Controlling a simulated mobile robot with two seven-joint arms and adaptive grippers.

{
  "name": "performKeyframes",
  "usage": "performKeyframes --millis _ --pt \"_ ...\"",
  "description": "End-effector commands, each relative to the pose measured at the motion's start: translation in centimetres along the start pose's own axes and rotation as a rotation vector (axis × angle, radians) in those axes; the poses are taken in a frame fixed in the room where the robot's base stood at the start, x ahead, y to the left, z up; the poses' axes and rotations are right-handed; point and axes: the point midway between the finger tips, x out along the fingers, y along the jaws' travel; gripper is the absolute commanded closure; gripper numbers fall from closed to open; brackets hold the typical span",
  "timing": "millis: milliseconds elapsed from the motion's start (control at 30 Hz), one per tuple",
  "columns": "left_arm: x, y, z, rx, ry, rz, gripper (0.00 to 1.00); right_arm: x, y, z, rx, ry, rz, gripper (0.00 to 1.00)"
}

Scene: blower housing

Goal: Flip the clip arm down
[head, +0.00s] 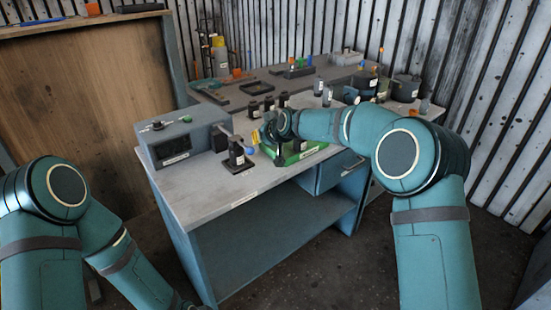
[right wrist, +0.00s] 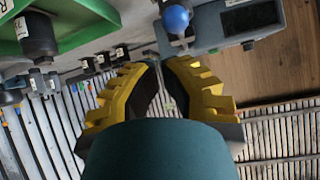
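My right gripper (right wrist: 160,64) has yellow fingers with black pads. A narrow gap shows between them, with nothing held. In the head view its yellow fingers (head: 264,131) are above the bench by the green tray (head: 314,148), partly hidden by my right arm. A blue ball knob (right wrist: 176,18) on a grey bracket is just beyond the fingertips, apart from them. The knob also shows in the head view (head: 249,151), beside a black stand (head: 237,155). I cannot clearly make out the clip arm. My left gripper is outside the head view.
A grey instrument box (head: 180,143) with a dark display stands on the bench (head: 205,190), left of the gripper. Several small black parts stand behind the gripper. Dark pots (head: 405,88) stand at the right back. The front left bench top is clear.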

Motion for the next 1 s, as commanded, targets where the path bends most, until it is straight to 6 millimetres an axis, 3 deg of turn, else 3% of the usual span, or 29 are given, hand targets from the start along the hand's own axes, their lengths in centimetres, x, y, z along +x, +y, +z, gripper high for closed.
performKeyframes --millis 33,467,700,1000 --pt "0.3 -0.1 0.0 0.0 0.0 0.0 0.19 -0.1 0.3 1.6 0.003 -0.011 0.0 1.0" --pt "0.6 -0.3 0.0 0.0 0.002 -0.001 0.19 -2.8 1.2 7.8 0.003 -0.01 0.001 1.0" --pt "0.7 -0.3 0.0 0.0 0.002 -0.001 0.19 -3.4 1.3 9.0 0.002 -0.008 0.001 1.0" --pt "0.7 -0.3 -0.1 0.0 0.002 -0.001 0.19 -3.4 1.3 9.0 0.002 -0.008 0.0 1.0"
